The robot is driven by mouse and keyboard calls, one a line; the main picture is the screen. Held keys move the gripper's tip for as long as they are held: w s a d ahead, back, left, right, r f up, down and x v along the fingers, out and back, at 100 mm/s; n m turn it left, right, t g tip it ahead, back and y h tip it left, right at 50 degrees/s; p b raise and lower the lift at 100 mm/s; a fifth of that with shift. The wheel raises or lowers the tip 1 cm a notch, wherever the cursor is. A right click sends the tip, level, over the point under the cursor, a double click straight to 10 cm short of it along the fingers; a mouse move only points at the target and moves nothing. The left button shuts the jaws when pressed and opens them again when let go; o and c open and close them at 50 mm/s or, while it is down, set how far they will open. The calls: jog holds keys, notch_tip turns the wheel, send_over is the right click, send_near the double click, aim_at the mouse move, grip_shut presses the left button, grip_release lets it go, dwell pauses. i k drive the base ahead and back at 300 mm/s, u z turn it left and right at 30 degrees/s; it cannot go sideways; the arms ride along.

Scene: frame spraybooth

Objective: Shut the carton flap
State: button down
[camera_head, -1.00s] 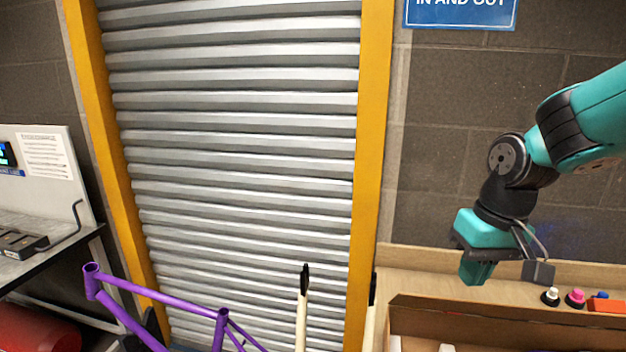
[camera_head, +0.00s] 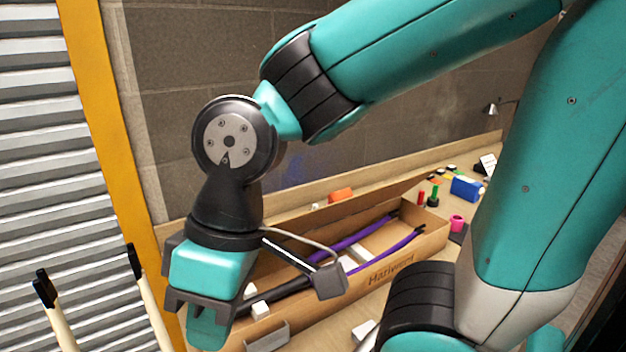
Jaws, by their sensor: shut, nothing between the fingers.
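A long open cardboard carton (camera_head: 385,277) with printing on its front side lies on the bench in the middle of the view. Purple and black tubes (camera_head: 385,240) and white blocks (camera_head: 261,309) show inside it. A thin brown flap (camera_head: 375,202) stands up along the carton's far long side, seen at a slant. My gripper (camera_head: 207,328) points down at the carton's left end, in front of it in the picture. Its fingers are shut and empty. It hides the carton's left end, and I cannot tell whether it touches the carton.
An orange block (camera_head: 341,195) lies behind the carton. A blue box (camera_head: 466,188), a pink roll (camera_head: 457,222) and small bottles (camera_head: 434,195) stand beyond its right end. Two pale posts with black tips (camera_head: 150,300) rise at the lower left. My arm covers the right side.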

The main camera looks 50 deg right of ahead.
aim_at(343, 202)
jog(key=u, duration=0.9)
jog(key=k, duration=1.3)
jog(key=z, duration=1)
jog(key=i, duration=1)
jog(key=u, duration=0.05)
